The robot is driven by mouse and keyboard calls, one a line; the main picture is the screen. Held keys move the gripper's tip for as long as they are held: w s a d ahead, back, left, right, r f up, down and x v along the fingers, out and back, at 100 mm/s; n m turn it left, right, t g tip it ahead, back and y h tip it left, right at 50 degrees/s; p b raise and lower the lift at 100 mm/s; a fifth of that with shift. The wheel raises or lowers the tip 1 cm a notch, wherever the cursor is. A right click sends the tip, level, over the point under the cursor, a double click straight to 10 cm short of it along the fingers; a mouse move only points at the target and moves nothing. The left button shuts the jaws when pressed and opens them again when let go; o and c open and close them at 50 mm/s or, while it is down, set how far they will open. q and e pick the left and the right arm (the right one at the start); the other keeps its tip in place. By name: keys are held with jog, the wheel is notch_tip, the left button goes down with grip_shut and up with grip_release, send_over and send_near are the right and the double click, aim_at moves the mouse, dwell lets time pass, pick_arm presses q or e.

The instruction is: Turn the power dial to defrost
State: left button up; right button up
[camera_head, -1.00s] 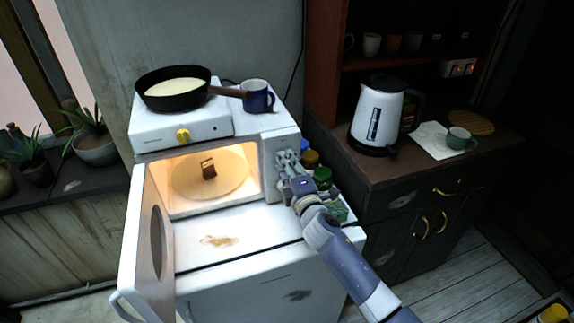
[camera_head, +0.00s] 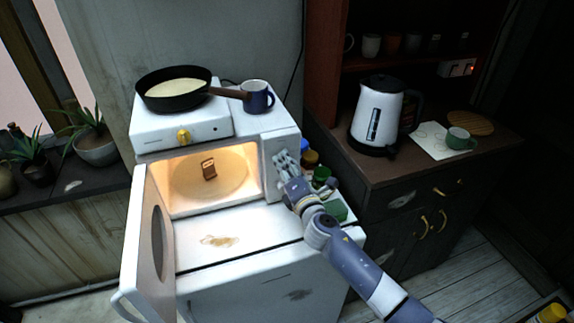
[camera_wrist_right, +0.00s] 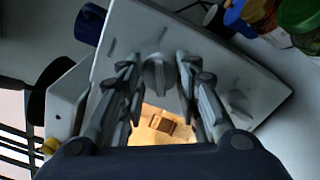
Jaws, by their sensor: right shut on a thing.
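The microwave (camera_head: 277,215) is white, with its door (camera_head: 152,245) open and its inside lit. Its control panel, on the right of the opening, also shows in the right wrist view (camera_wrist_right: 120,45). My right gripper (camera_head: 287,170) is at this panel; in the right wrist view (camera_wrist_right: 157,72) its fingers are on either side of the upper grey dial (camera_wrist_right: 155,76), closed on it. A second grey dial (camera_wrist_right: 240,105) lies lower on the panel, clear of the fingers. I cannot read the dial markings. My left gripper is not in view.
A brown piece of food (camera_head: 208,169) is inside the microwave. A hot plate (camera_head: 160,130) with a pan (camera_head: 172,97), and a blue mug (camera_head: 257,100), stand on top. Jars (camera_head: 321,175) stand close right of the panel. A kettle (camera_head: 378,115) is on the cabinet.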

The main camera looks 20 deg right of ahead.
dwell(0.3)
jog(key=o, duration=1.1)
jog(key=s, duration=1.2)
jog(key=shift+d, duration=0.25)
